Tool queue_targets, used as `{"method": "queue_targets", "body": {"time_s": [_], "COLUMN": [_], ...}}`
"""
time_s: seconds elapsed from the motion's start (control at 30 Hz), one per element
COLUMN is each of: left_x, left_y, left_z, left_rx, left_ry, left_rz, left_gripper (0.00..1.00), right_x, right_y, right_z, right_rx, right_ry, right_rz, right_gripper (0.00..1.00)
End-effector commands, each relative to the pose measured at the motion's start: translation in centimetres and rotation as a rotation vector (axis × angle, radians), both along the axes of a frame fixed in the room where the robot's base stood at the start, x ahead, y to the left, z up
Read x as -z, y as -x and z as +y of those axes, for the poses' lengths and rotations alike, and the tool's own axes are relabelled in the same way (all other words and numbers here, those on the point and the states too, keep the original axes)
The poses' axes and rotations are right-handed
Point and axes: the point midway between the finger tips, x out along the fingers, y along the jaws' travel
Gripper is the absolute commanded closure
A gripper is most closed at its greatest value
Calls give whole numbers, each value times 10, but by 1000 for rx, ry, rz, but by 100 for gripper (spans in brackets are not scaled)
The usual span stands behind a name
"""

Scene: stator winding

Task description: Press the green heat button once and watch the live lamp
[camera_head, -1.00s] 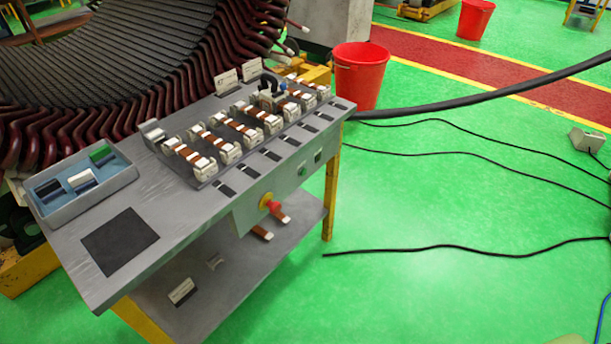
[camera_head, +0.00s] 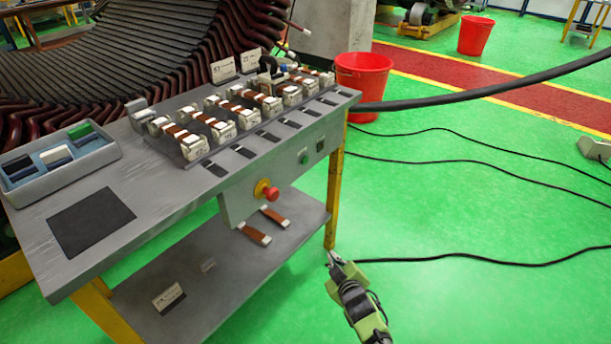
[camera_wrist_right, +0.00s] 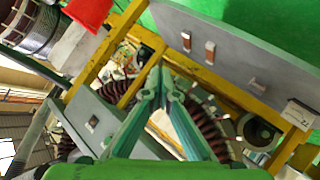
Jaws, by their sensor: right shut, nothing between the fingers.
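The green heat button (camera_head: 304,161) is on the front panel (camera_head: 238,203) under the edge of the grey workbench. A small dark rectangular element in a pale frame (camera_head: 320,146) sits to its right; I cannot tell if it is the live lamp, and no glow shows. A red mushroom knob on a yellow collar (camera_head: 267,192) is to the left. My right gripper (camera_head: 332,258) is shut and empty, below and in front of the button, apart from the panel. Its closed fingers (camera_wrist_right: 165,82) show in the right wrist view. My left gripper is not in view.
The bench top (camera_head: 170,215) carries a row of white blocks with copper bars and a blue-grey tray (camera_head: 75,170). A lower shelf (camera_head: 225,270) holds copper strips. A yellow leg (camera_head: 334,200) stands near my gripper. Black cables cross the green floor. The stator is behind.

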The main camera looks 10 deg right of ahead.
Motion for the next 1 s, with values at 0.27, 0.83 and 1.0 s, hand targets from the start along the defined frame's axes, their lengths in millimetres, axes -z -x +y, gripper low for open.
{"method": "queue_targets", "body": {"time_s": [0.27, 0.83, 1.0], "left_x": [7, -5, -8], "left_y": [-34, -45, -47], "left_z": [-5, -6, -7], "left_rx": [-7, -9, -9], "left_ry": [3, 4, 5], "left_rz": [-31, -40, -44], "left_gripper": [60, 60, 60], "right_x": [-143, -221, -220], "right_y": [-87, -100, -101], "right_z": [-22, -35, -34], "right_rx": [18, 49, 49], "right_ry": [172, 261, 259], "right_rz": [-358, -504, -504], "right_gripper": [100, 100, 100]}}
